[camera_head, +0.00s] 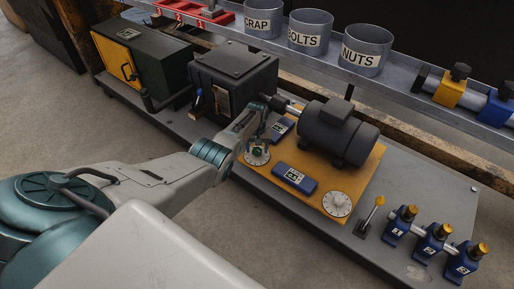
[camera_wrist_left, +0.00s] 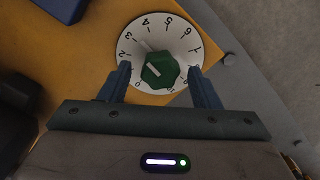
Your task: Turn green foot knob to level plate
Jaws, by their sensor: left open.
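The green foot knob (camera_wrist_left: 160,70) sits at the centre of a white numbered dial (camera_wrist_left: 182,42) on the orange plate (camera_wrist_left: 90,62). A white mark on the knob points up-left, toward the low numbers. My left gripper (camera_wrist_left: 160,77) is open, with one finger on each side of the knob and small gaps visible. In the head view the knob (camera_head: 257,153) is at the plate's left corner, partly hidden by my left gripper (camera_head: 260,143). A blue level gauge (camera_head: 294,178) with a small display lies on the plate (camera_head: 368,168). My right gripper is out of view.
A dark motor (camera_head: 339,133) stands on the plate. A second white dial (camera_head: 337,204) is at its front corner, and another blue gauge (camera_head: 282,129) is near the gripper. A lever (camera_head: 370,215) and several blue valve blocks (camera_head: 432,243) stand to the right.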

